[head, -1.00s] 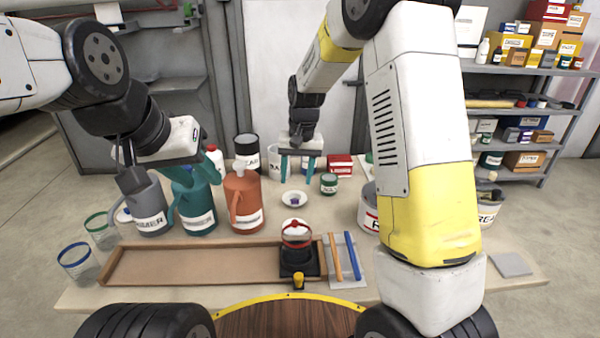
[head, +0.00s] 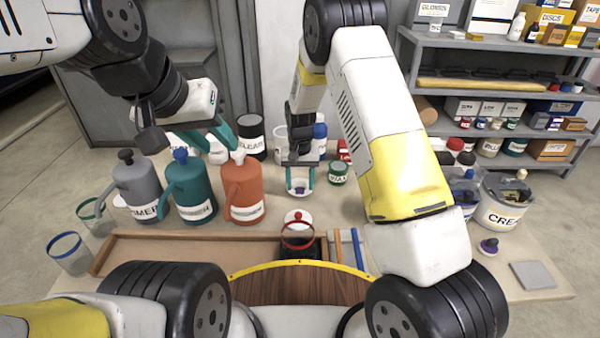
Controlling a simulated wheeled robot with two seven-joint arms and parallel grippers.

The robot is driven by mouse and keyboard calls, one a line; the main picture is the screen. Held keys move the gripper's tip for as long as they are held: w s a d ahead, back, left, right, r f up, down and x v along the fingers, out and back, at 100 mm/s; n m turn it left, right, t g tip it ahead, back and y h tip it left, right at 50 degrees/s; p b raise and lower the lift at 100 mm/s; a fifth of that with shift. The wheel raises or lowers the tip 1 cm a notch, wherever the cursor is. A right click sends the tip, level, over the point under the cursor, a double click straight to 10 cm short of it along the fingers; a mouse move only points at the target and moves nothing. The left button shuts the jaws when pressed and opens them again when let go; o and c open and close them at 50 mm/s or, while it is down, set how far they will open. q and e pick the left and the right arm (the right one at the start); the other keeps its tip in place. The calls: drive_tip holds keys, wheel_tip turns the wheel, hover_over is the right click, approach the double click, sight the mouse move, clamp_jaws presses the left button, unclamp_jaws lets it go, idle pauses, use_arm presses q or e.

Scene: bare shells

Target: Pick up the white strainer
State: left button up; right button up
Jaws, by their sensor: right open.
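A small white round piece (head: 299,193), which looks like the white strainer, sits on the table behind the black pot with the red ring. Its details are too small to make out. My right gripper (head: 299,188) points down with its teal fingers apart, one on each side of the white piece in the picture. I cannot tell whether they touch it.
Grey (head: 138,185), teal (head: 190,190) and orange jugs (head: 244,190) stand at left. A green tin (head: 338,173) is close right of my right gripper. The red-ringed pot (head: 298,235) stands in front. A long wooden tray (head: 180,250) lies at the front left.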

wheel_tip(320, 180, down, 2)
clamp_jaws()
idle(0.3)
drive_tip(key=shift+r, duration=0.1)
